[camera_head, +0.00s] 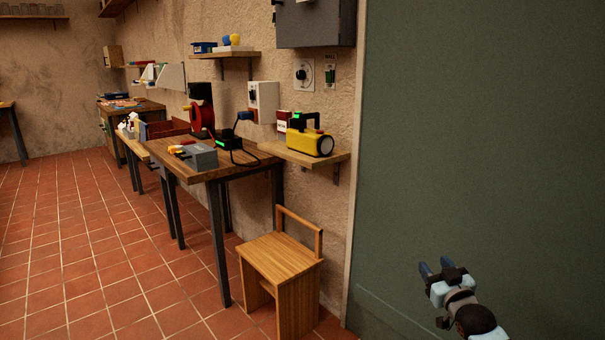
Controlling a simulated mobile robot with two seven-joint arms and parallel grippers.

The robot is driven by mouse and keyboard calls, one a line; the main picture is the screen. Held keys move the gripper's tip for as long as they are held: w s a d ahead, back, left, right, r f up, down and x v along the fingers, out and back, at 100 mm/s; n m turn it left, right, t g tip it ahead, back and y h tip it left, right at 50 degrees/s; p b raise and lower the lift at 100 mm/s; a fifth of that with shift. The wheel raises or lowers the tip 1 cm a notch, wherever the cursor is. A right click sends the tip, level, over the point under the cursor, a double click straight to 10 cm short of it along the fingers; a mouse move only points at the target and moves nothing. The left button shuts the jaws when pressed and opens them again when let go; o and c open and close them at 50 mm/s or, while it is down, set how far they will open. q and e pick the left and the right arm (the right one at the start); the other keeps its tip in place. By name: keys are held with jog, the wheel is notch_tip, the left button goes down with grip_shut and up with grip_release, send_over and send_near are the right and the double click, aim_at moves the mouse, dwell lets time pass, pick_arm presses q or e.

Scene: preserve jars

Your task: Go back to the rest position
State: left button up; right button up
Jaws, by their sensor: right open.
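My right gripper (434,270) shows at the lower right, in front of the plain green wall panel. Its two dark fingers are apart, with nothing between them. It touches none of the things in view. Part of my right arm runs out of the bottom edge of the picture. My left gripper is not in view.
A wooden step stool (280,258) stands on the tiled floor (90,250) left of my gripper. The floor at left is clear.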

jog(key=s+a+f+n+g+y, duration=0.1)
jog(key=s+a+f+y, duration=0.1)
jog(key=s+a, duration=0.65)
jog(key=s+a+f+y, duration=0.1)
jog(key=s+a+y, duration=0.2)
jog(key=s+a, duration=0.55)
jog(key=s+a+r+m+y, duration=0.15)
jog(key=s+r, duration=0.25)
jog(key=s, duration=0.6)
jog(key=s+a+r, duration=0.2)
jog(key=s+r, duration=0.1)
jog(key=s, duration=0.7)
pick_arm(q)
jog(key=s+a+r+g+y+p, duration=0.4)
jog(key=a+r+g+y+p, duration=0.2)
jog(key=p, duration=3.2)
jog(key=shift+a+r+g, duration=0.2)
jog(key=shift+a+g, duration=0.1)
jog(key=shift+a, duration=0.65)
pick_arm(e)
jog(key=s+d+r+g+h, duration=0.3)
jog(key=d+r+g+h, duration=0.3)
jog(key=d, duration=0.2)
jog(key=shift+s+g, duration=0.3)
jog(key=shift+g, duration=0.1)
